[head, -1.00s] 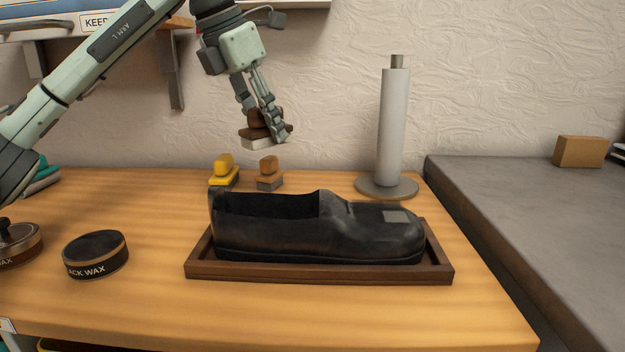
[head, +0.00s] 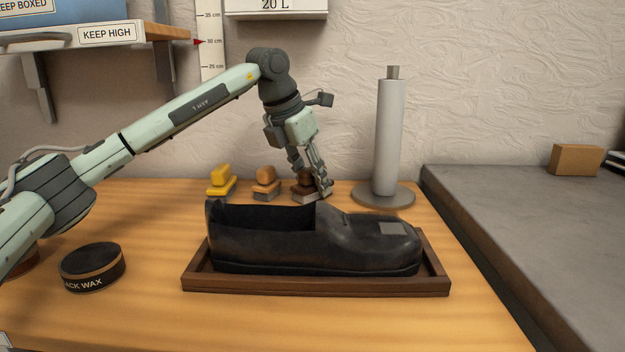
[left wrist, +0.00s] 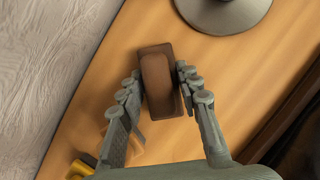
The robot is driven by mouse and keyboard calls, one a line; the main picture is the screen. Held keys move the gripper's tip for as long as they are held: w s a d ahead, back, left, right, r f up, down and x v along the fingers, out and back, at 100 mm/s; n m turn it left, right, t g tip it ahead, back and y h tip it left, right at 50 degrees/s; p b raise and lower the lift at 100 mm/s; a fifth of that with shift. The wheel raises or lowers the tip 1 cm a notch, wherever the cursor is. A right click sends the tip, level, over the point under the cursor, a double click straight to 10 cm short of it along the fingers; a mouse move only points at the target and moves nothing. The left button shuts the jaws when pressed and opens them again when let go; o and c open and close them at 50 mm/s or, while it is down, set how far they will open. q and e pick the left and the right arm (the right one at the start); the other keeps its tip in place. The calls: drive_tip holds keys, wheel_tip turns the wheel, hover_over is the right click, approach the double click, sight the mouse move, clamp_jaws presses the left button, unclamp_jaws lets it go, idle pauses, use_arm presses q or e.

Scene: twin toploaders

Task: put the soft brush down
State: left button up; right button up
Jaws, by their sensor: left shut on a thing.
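The soft brush (head: 303,187) has a dark brown handle and a pale lower part. It is at the back of the wooden bench, right of two other brushes. My left gripper (head: 310,190) is shut on it from above. In the left wrist view the brush (left wrist: 160,82) sits between both fingers of the gripper (left wrist: 160,92). It looks at bench height; I cannot tell whether its underside touches the wood. My right gripper is not in view.
A yellow brush (head: 221,181) and an orange-brown brush (head: 266,183) stand to the left. A grey roll holder (head: 387,140) stands close on the right. A black shoe (head: 310,240) in a dark wooden tray (head: 320,286) lies in front. A wax tin (head: 92,267) is front left.

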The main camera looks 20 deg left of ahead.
use_arm(q)
drive_tip(key=o, duration=1)
drive_tip(key=shift+f, duration=0.1)
drive_tip(key=shift+r, duration=0.25)
drive_tip(key=v, duration=1.2)
